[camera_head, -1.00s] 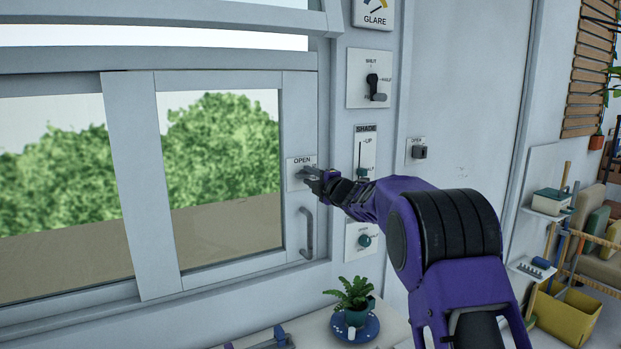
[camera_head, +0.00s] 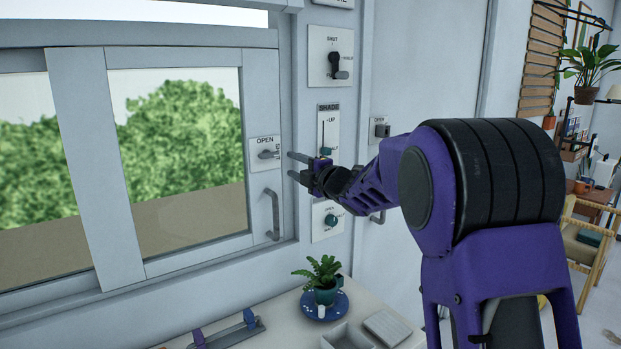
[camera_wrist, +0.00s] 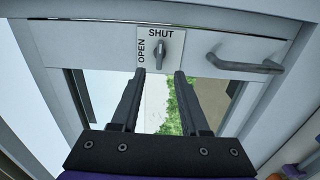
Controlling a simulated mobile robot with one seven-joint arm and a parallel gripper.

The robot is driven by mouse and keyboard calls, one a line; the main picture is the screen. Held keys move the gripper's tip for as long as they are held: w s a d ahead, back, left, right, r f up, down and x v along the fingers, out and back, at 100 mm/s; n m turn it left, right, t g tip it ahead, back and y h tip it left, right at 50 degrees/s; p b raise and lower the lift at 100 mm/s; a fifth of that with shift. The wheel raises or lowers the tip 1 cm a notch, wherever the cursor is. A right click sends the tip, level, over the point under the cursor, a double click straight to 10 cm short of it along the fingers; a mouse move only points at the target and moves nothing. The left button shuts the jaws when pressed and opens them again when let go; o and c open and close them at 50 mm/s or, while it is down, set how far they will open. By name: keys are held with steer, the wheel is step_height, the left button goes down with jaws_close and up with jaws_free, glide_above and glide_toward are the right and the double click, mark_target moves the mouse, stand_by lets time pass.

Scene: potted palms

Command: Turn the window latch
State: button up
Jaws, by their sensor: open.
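The window latch (camera_head: 268,154) is a small grey lever on a white plate marked OPEN and SHUT, on the sliding window's frame. In the head view the lever lies about level, along the line toward the SHUT side. In the wrist view the latch (camera_wrist: 160,50) stands in line with the SHUT word, just beyond and between the fingertips. My gripper (camera_head: 291,165) is open and empty, its two fingers pointing at the latch from the right with a small gap. It also shows in the wrist view (camera_wrist: 160,74), its fingers on either side of empty space.
A grey pull handle (camera_head: 272,215) is below the latch. The shade slider (camera_head: 327,140), a knob panel (camera_head: 331,221) and an upper switch (camera_head: 337,66) are on the wall close by. A potted fern (camera_head: 323,278) stands on the counter below.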

steer(key=v, duration=0.6)
steer(key=shift+s+d, duration=0.2)
steer(key=shift+s, duration=0.1)
